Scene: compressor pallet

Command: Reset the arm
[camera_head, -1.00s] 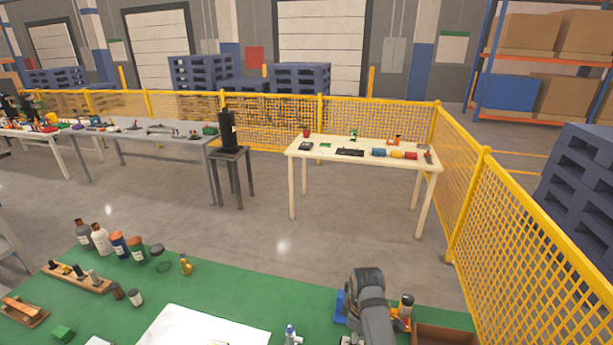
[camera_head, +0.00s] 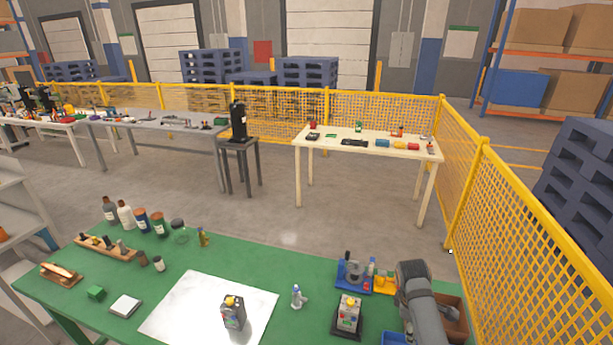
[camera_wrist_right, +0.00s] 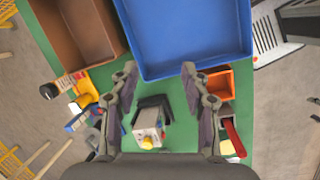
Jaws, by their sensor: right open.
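My right arm (camera_head: 418,292) comes in at the lower right of the head view, over the right end of the green table (camera_head: 265,262). In the right wrist view my right gripper (camera_wrist_right: 159,70) is open, its two fingers apart with nothing between them. It is above a blue tray (camera_wrist_right: 185,35) and a grey box with a yellow knob (camera_wrist_right: 147,124). My left gripper is in neither view.
A white sheet (camera_head: 185,305) bears another grey box (camera_head: 233,312). Bottles (camera_head: 125,213) and a wooden rack (camera_head: 105,248) are at the left. A brown bin (camera_head: 455,325) is beside my right arm. Yellow mesh fencing (camera_head: 530,235) closes the right side.

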